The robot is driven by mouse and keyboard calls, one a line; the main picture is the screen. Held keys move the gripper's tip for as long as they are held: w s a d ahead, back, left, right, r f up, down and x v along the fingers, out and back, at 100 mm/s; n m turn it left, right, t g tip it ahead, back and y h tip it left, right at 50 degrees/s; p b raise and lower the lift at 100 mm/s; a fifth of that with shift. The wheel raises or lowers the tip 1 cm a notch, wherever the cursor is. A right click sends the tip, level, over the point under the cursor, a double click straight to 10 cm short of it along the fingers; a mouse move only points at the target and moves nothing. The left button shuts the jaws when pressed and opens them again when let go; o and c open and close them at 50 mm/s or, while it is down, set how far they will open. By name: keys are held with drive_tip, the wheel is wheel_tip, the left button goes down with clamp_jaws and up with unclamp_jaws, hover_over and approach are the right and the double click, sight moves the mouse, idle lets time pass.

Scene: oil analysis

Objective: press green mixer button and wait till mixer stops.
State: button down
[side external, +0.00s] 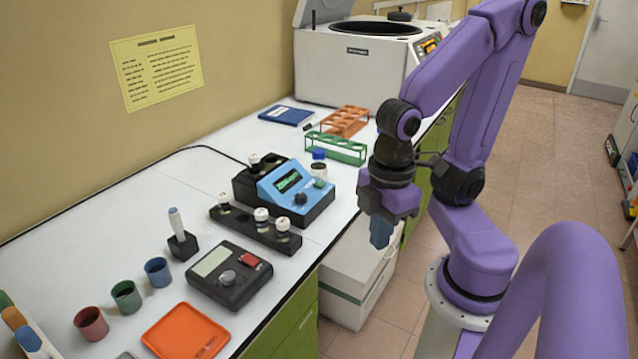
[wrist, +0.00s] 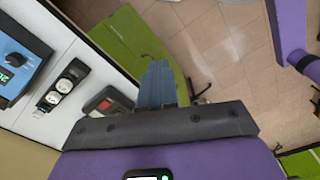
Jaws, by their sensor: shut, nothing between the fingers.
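The mixer (side external: 292,187) is a blue-faced box on a black base on the white bench, with a lit green display and a black knob. Its green button (side external: 320,183) is on the right of its face. Part of the mixer (wrist: 18,55) shows at the left edge of the wrist view; I cannot make out the button there. A white-capped vial (side external: 254,161) stands at its back left. My gripper (side external: 381,238) is shut and empty, pointing down to the right of the mixer, past the bench edge. Its blue fingers (wrist: 157,88) are together in the wrist view.
A black vial rack (side external: 240,219) stands in front of the mixer. A black device with a red button (side external: 230,277) is nearer the camera. Green (side external: 337,148) and orange (side external: 344,120) racks and a large white machine (side external: 352,65) stand behind. A white box (side external: 352,265) is below the bench edge.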

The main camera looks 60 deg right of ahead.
drive_tip(key=w+m+g+y, duration=0.2)
drive_tip(key=w+m+y, duration=0.1)
drive_tip(key=w+m, duration=0.7)
drive_tip(key=m+t+y, duration=0.3)
drive_tip(key=m+t, duration=0.6)
drive_tip(key=m, duration=1.2)
hover_over(323, 183)
drive_tip(key=shift+d+f, duration=0.1)
drive_tip(key=shift+f, duration=0.1)
drive_tip(key=shift+f, duration=4.4)
